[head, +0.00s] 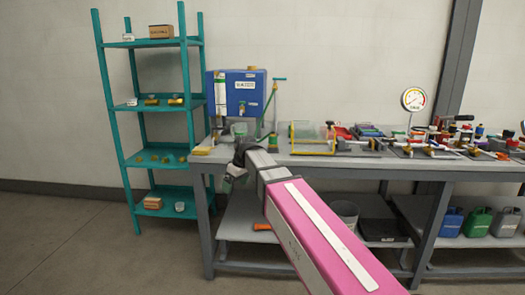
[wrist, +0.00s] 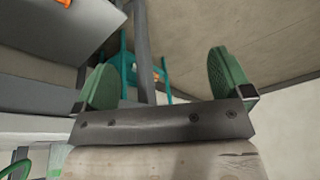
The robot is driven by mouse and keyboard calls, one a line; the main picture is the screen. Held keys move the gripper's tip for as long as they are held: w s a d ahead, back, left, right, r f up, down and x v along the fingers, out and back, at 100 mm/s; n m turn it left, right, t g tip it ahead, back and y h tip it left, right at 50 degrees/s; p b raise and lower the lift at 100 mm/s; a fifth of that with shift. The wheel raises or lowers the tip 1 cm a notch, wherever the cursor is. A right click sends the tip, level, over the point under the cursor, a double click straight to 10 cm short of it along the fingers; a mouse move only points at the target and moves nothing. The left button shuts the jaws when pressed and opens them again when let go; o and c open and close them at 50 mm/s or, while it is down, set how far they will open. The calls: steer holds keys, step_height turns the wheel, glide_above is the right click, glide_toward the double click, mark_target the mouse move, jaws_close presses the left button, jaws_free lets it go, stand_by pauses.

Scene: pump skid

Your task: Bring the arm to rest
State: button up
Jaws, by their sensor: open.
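My arm reaches forward from the bottom of the head view, with its pink link in front of the workbench (head: 300,158). My gripper (head: 236,170) is at the bench's left front edge, small and dark there. In the wrist view my gripper (wrist: 168,85) shows two green finger pads set wide apart, with nothing between them. It is open and empty. Whether it touches the bench edge cannot be told.
A teal shelf rack (head: 163,102) with small parts stands left of the bench. A blue tank (head: 238,92), a pressure gauge (head: 413,99) and several tools are on the bench. Jerrycans (head: 478,222) and a grey bucket (head: 345,212) sit on its lower shelf. Floor at left (head: 60,240) is clear.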

steer(key=s+d+f+m+h, duration=0.1)
steer(key=s+d+f+m, duration=0.2)
steer(key=d+f, duration=0.5)
steer(key=s+d+f+m+h, duration=0.1)
steer(key=s+d+f+m, duration=0.3)
steer(key=d+f, duration=0.5)
steer(key=s+d+f+m+h, duration=0.1)
steer(key=s+d+f+m, duration=0.3)
steer(key=d, duration=0.8)
step_height(320, 180, down, 4)
steer(key=shift+s+d+f+g, duration=0.15)
steer(key=shift+s+g, duration=0.15)
steer(key=shift+s, duration=0.9)
